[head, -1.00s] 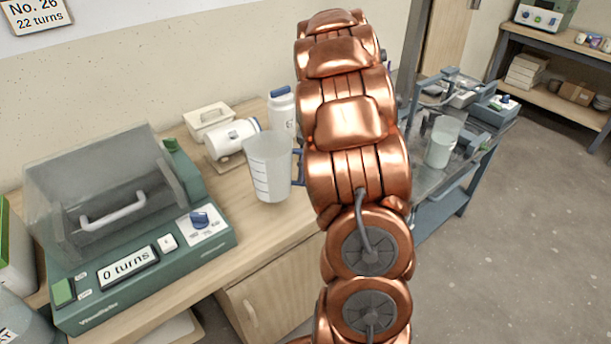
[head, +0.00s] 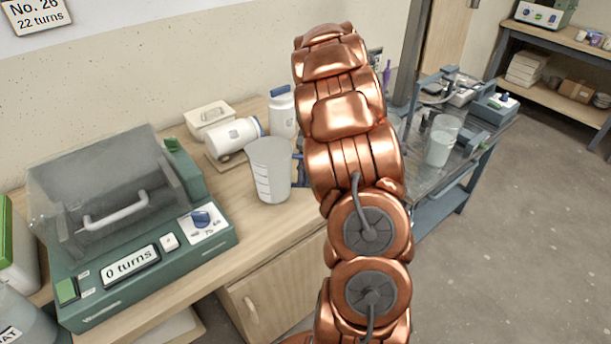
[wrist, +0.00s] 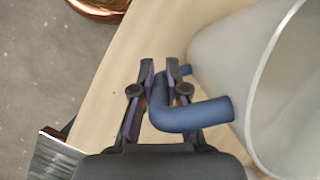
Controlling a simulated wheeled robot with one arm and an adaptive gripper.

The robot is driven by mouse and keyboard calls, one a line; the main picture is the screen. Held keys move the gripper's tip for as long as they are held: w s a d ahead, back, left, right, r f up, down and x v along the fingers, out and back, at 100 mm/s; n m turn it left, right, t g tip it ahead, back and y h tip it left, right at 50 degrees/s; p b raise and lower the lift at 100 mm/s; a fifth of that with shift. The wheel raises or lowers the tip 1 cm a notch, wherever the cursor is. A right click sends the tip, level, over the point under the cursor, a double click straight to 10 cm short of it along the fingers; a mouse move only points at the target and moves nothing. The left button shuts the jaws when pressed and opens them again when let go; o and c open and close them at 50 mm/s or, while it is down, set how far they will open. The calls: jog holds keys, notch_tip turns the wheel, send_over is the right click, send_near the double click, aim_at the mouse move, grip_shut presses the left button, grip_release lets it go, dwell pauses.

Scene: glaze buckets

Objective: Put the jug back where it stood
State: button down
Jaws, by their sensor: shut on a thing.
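The jug (head: 270,170) is a translucent grey measuring jug with white marks and a blue handle. In the head view it is upright at the front part of the wooden bench, just left of my copper arm. I cannot tell for sure whether its base touches the bench top. In the wrist view its blue handle (wrist: 190,117) passes between the fingers of my gripper (wrist: 160,75), which is shut on it. The jug's wall and rim (wrist: 262,75) fill the right side there.
A green machine with a clear hood (head: 125,225) stands left on the bench (head: 225,260). A lying white container (head: 236,135), an upright white bottle (head: 283,112) and a lidded box (head: 209,118) are behind the jug. A metal cart with another translucent vessel (head: 441,142) stands right.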

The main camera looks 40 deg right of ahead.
jog(key=shift+f, duration=0.2)
jog(key=c, duration=1.2)
grip_release()
jog(key=shift+r, duration=0.1)
jog(key=v, duration=1.2)
